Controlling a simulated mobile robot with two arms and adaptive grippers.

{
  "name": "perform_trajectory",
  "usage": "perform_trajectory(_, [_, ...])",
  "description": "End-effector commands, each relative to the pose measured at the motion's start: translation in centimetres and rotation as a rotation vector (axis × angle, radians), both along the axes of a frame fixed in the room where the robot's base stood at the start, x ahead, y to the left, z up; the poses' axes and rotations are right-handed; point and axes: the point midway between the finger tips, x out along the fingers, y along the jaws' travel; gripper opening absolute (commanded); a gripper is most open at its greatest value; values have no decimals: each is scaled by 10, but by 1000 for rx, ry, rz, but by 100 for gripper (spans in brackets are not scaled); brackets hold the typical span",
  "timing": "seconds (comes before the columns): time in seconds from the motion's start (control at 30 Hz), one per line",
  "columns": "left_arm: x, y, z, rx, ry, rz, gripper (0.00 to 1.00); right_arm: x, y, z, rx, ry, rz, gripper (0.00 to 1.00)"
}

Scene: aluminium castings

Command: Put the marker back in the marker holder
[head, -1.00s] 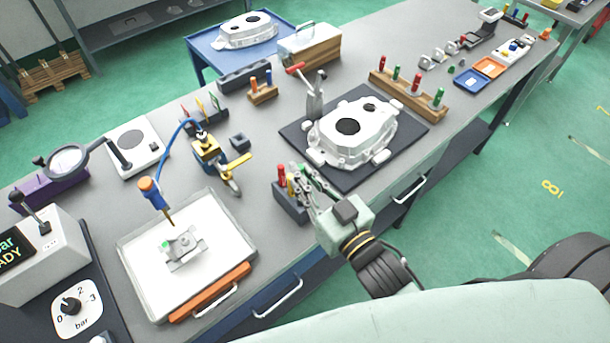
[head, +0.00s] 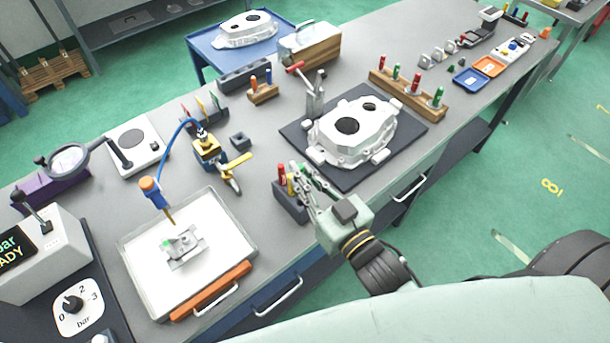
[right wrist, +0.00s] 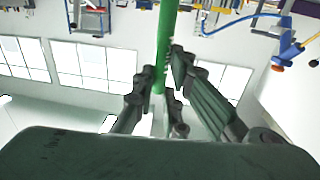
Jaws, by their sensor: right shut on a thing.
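The dark marker holder (head: 291,207) stands near the front edge of the bench, with a red marker (head: 282,173) and a yellow marker upright in it. My right gripper (head: 302,183) is just right of these markers, over the holder's right part. It is shut on a green marker (right wrist: 166,40), which runs between its fingers in the right wrist view. In the head view the fingers hide most of the green marker, so I cannot tell whether its lower end is inside the holder. My left gripper is not in view.
A white casting (head: 352,131) lies on a dark mat (head: 405,121) behind and right of the gripper. A light tray (head: 230,222) with a small metal part is to the left. A wooden rack (head: 413,99) with red and green pieces stands farther right.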

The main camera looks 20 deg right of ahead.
Motion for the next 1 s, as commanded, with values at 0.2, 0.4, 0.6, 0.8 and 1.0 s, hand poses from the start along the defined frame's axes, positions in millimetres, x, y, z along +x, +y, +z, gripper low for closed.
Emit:
perform_trajectory(0.2, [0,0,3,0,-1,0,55,0,0,1,0,0,0,0])
perform_trajectory(0.4, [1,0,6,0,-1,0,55,0,0,1,1,-1,0,0])
perform_trajectory(0.6, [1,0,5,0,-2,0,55,0,0,0,1,-1,0,0])
perform_trajectory(0.8, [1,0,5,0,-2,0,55,0,0,0,0,-1,0,0])
perform_trajectory(1.0, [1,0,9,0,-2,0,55,0,0,1,1,0,0,0])
